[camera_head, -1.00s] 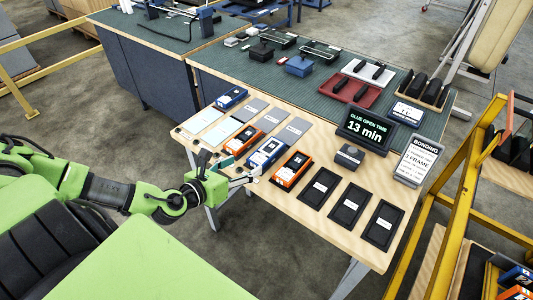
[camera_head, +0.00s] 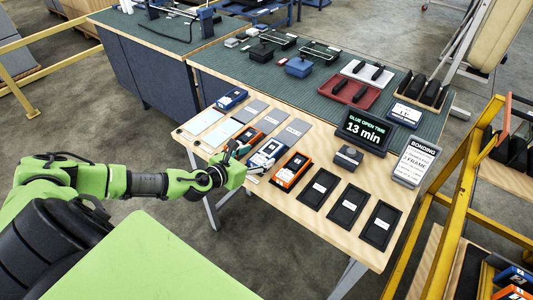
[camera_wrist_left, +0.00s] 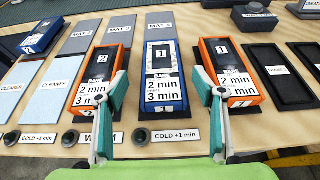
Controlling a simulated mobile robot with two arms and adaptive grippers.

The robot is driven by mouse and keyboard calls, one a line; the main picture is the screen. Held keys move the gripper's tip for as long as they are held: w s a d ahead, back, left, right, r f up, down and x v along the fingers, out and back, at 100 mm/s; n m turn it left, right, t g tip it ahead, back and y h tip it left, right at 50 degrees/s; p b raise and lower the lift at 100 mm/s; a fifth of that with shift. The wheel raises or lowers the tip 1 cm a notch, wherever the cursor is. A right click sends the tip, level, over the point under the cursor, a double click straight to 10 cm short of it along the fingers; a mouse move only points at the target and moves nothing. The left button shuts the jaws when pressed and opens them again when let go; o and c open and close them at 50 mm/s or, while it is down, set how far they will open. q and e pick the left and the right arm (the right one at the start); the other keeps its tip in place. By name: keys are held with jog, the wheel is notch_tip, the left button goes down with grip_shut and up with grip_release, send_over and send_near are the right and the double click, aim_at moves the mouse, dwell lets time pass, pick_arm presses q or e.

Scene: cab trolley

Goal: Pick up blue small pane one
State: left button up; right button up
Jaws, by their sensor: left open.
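The blue small pane one (camera_wrist_left: 164,108) is a blue-framed piece with a black "1" card and a white time label; it lies in the middle of the left wrist view. It also shows on the table in the head view (camera_head: 268,150), partly behind my gripper. My left gripper (camera_wrist_left: 161,86) is open and empty, its two teal-tipped fingers at either side of the pane, apart from each other. Whether they touch it I cannot tell. In the head view the left gripper (camera_head: 252,157) is at the table's near edge. My right gripper is out of view.
Orange pieces stand close on both sides, a left one (camera_wrist_left: 97,72) and a right one (camera_wrist_left: 229,70). Another blue piece marked 2 (camera_wrist_left: 40,38) lies farther left. Black frames (camera_head: 349,206) lie to the right. Round knobs (camera_wrist_left: 140,138) line the near edge. A yellow rail (camera_head: 450,210) stands at right.

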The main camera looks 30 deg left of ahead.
aim_at(266, 152)
pick_arm(q)
jog(key=x, duration=0.4)
jog(key=shift+d, duration=0.15)
jog(key=shift+r, duration=0.1)
jog(key=c, duration=1.3)
